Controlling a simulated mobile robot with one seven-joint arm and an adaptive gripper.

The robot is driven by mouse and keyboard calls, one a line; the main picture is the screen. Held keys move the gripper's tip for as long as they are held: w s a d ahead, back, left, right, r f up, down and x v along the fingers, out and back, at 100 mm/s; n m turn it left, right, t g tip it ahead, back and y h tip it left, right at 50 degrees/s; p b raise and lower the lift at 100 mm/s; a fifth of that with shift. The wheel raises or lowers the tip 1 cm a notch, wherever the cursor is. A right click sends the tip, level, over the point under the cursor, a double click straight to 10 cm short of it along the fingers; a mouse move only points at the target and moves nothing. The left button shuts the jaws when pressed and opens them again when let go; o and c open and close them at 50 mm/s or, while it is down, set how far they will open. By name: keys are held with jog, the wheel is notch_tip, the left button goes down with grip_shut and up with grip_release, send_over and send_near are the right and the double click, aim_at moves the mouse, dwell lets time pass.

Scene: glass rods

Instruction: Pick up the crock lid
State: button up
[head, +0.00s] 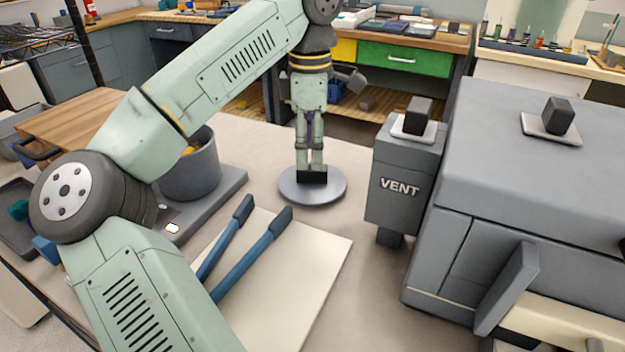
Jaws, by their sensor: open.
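The crock lid (296,195) looks like a flat, round grey disc lying on the pale table, right of the grey crock. A black block (312,178) stands at its middle, apparently its knob. My gripper (311,165) points straight down right over the lid's middle. Its two fingers are slightly apart, with their tips at the black block. I cannot tell whether they touch it. The crock (190,172) stands on a grey base and is partly hidden behind my arm; something orange shows inside it.
A grey box marked VENT (400,190) and a large grey furnace-like box (540,160) stand close on the right. Blue-handled tools (250,255) lie on a cream board (310,285) in front. The table is bare between the lid and the VENT box.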

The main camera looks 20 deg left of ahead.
aim_at(312, 177)
jog(key=shift+w+f+p, duration=0.15)
jog(key=shift+f+p, duration=0.15)
jog(key=shift+f, duration=1)
jog(key=shift+w+f+p, duration=0.1)
jog(key=shift+f+p, duration=0.15)
jog(key=shift+f, duration=1.05)
grip_shut()
